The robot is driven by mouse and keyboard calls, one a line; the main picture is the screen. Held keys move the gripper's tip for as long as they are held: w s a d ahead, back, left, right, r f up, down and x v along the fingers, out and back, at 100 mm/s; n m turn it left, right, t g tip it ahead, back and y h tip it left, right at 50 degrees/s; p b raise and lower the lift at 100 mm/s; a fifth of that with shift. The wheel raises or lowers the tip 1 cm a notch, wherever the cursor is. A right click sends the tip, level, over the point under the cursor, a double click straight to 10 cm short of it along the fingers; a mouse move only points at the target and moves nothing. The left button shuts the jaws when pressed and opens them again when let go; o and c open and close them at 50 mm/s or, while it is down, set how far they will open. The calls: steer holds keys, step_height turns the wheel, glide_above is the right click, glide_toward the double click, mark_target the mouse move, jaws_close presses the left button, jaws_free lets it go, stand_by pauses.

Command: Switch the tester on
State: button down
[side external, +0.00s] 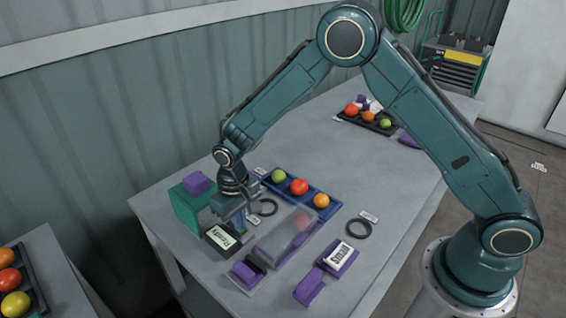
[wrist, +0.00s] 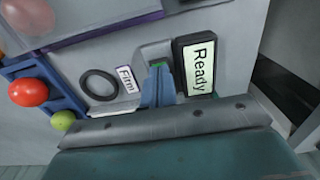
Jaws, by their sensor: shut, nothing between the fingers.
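The tester's display (side external: 222,238) is a dark-framed panel with a pale screen reading "Ready"; it also shows in the wrist view (wrist: 201,68), just right of my fingers. My gripper (side external: 240,226) points down beside the display, its blue fingers shut and empty. In the wrist view the fingertips (wrist: 158,72) are over a small grey block, and a small green patch (wrist: 157,64) shows right at the tips. The fingers hide most of this spot, and I cannot tell whether they touch it.
A green box with a purple top (side external: 190,214) stands left of my gripper. A clear-covered tray (side external: 285,238) and a blue tomato tray (side external: 308,203) lie to the right. A black ring (wrist: 99,85) and a "Firm" label (wrist: 127,79) lie close by.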

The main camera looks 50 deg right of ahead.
step_height(320, 180, up, 7)
stand_by(1.0)
steer(key=shift+f, duration=0.1)
steer(key=s+d+r+t, duration=0.1)
steer(key=s+d+r, duration=0.4)
steer(key=r, duration=0.4)
steer(key=s+d+r+t, duration=0.2)
steer(key=s+d+r, duration=0.35)
steer(key=r, duration=0.35)
steer(key=s+d+r+t, duration=0.1)
steer(key=s+d, duration=0.1)
steer(key=s, duration=0.7)
steer(key=s+d+r+t, duration=0.1)
steer(key=s+d+r, duration=0.1)
steer(key=s, duration=0.6)
steer(key=shift+s+d+r+t, duration=0.3)
steer(key=shift+s+d, duration=0.1)
steer(key=shift+d, duration=0.15)
